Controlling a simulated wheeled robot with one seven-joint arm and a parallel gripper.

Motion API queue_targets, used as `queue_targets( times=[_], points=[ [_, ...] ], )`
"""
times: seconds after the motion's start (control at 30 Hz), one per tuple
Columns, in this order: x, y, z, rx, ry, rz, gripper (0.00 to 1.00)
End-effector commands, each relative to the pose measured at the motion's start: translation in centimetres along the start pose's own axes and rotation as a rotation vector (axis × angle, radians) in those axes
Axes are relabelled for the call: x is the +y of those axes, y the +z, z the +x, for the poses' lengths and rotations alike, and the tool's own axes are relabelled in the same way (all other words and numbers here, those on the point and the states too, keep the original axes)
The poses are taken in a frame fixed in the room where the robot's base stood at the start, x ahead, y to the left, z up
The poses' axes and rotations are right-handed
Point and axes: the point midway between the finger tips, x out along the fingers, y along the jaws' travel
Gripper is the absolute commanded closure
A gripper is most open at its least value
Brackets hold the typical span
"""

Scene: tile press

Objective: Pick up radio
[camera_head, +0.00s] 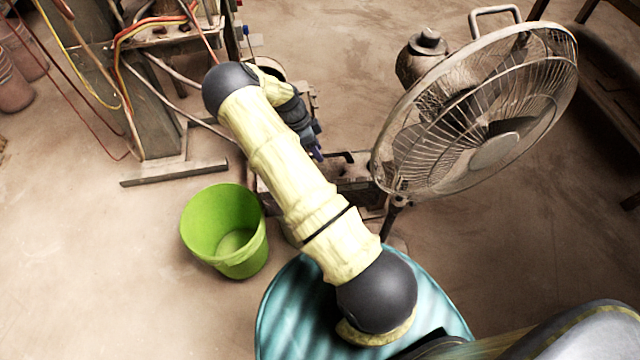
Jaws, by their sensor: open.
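I cannot make out a radio in this view. My arm, in a pale yellow sleeve with dark joints, reaches from the bottom up to the upper left and bends back down to the right. My gripper (316,150) is at its end, small and dark, above the cluttered machine parts in the middle. It is open, and I see nothing held in it. Its fingers are hard to tell from the dark parts behind. My arm hides part of the area beneath it.
A standing fan (480,120) is close on the right of my gripper. A green bucket (226,228) stands on the floor at left. A round teal top (290,310) lies under my arm. A metal stand (155,125) with hoses is at upper left. Floor at lower left is clear.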

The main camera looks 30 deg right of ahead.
Motion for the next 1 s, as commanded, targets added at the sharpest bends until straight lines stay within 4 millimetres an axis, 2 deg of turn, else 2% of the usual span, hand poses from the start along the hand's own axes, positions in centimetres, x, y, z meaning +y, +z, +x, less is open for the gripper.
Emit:
queue_targets(
  times=[0.2,0.33,1.0],
  points=[
    [-0.1,0.2,3.4,0.001,0.005,0.000,0.59],
    [-0.1,0.3,4.5,0.001,0.002,0.000,0.59],
    [-0.1,0.3,4.7,0.000,0.001,0.000,0.59]
  ],
)
